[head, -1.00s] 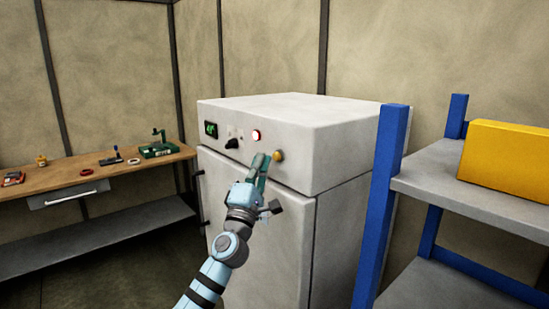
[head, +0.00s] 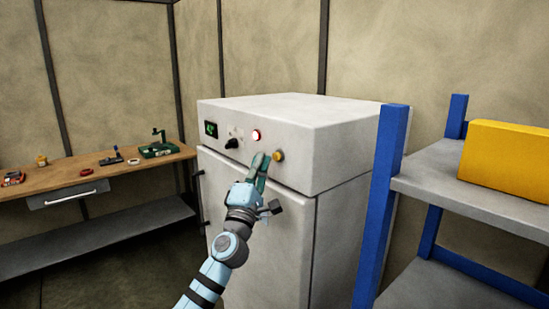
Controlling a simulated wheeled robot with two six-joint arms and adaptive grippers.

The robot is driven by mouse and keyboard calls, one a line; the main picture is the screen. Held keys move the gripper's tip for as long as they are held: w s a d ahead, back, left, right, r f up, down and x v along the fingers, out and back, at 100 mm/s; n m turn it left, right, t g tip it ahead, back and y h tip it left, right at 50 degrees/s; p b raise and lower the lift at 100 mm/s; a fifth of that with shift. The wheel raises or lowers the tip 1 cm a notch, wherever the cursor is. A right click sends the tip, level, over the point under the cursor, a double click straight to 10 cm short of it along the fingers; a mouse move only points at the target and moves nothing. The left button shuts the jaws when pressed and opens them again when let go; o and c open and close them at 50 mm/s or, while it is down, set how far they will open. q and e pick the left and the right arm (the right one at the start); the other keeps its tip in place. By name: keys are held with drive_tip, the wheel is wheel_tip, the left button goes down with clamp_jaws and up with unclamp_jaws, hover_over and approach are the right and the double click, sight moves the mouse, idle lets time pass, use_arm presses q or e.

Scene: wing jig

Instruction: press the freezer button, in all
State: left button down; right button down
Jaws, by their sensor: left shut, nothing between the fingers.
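The freezer (head: 262,235) is a white box-shaped cabinet in the middle of the head view. My left gripper (head: 264,158) is shut and empty. Its fingertips are at the panel just left of the yellow button and below the red one. Whether they touch the panel I cannot tell. My right gripper is out of view.
A blue-posted shelf (head: 392,150) with a yellow box (head: 505,160) stands close on the right. A wooden workbench (head: 60,190) with small tools and a drawer (head: 68,194) stands on the left. Open floor (head: 125,275) lies between bench and freezer.

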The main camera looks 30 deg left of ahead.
use_arm(q)
drive_tip(key=shift+w, duration=0.1)
drive_tip(key=shift+w+d, duration=0.15)
drive_tip(key=shift+w, duration=0.2)
drive_tip(key=shift+w+d, duration=0.1)
drive_tip(key=shift+w, duration=0.3)
idle(1.1)
drive_tip(key=shift+s, duration=0.1)
drive_tip(key=shift+s+a+p, duration=0.25)
drive_tip(key=shift+s+p, duration=0.25)
drive_tip(key=shift+s, duration=0.25)
drive_tip(key=shift+s, duration=0.1)
